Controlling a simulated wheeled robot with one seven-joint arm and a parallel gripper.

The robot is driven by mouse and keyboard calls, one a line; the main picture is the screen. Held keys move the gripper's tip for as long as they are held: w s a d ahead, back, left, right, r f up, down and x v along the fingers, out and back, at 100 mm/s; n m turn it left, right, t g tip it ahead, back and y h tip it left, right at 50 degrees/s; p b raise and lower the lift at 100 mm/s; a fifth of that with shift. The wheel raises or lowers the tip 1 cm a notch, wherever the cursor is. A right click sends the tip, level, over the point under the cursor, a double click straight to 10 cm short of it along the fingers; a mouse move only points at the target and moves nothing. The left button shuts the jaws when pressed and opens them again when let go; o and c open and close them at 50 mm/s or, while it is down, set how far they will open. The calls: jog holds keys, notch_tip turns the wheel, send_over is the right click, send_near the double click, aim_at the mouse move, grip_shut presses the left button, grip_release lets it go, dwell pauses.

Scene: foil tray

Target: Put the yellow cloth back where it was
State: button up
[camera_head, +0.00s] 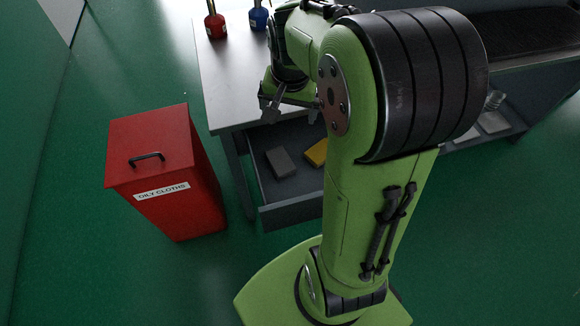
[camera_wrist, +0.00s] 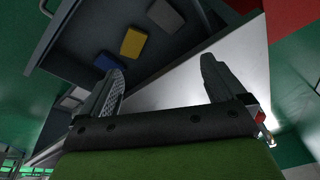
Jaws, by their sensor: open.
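The yellow cloth (camera_head: 317,152) lies folded in the open drawer (camera_head: 291,214), partly hidden by my arm in the head view. In the wrist view the yellow cloth (camera_wrist: 134,43) lies between a grey cloth (camera_wrist: 165,15) and a blue cloth (camera_wrist: 109,62), all in the drawer (camera_wrist: 78,40). The grey cloth (camera_head: 281,162) also shows in the head view, left of the yellow one. My gripper (camera_head: 272,103) is above the bench top near its front edge. In the wrist view my gripper (camera_wrist: 163,75) is open, with nothing between its fingers.
The bench top (camera_head: 225,75) holds a red bottle (camera_head: 215,24) and a blue bottle (camera_head: 259,17) toward the back. A red bin labelled "OILY CLOTHS" (camera_head: 153,150) stands left of the drawer with its lid closed. The green floor in front is clear.

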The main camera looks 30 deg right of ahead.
jog(key=s+a+r+n+t, duration=0.1)
jog(key=s+a+n, duration=0.3)
jog(key=s, duration=0.4)
jog(key=s+a+r+n+t+y, duration=0.1)
jog(key=s+a+r+n+t, duration=0.1)
jog(key=s+a+r+n, duration=0.2)
jog(key=s+a, duration=0.3)
jog(key=s, duration=0.1)
jog(key=shift+s+r+n, duration=0.2)
jog(key=shift+s+n, duration=0.05)
jog(key=shift+n, duration=0.15)
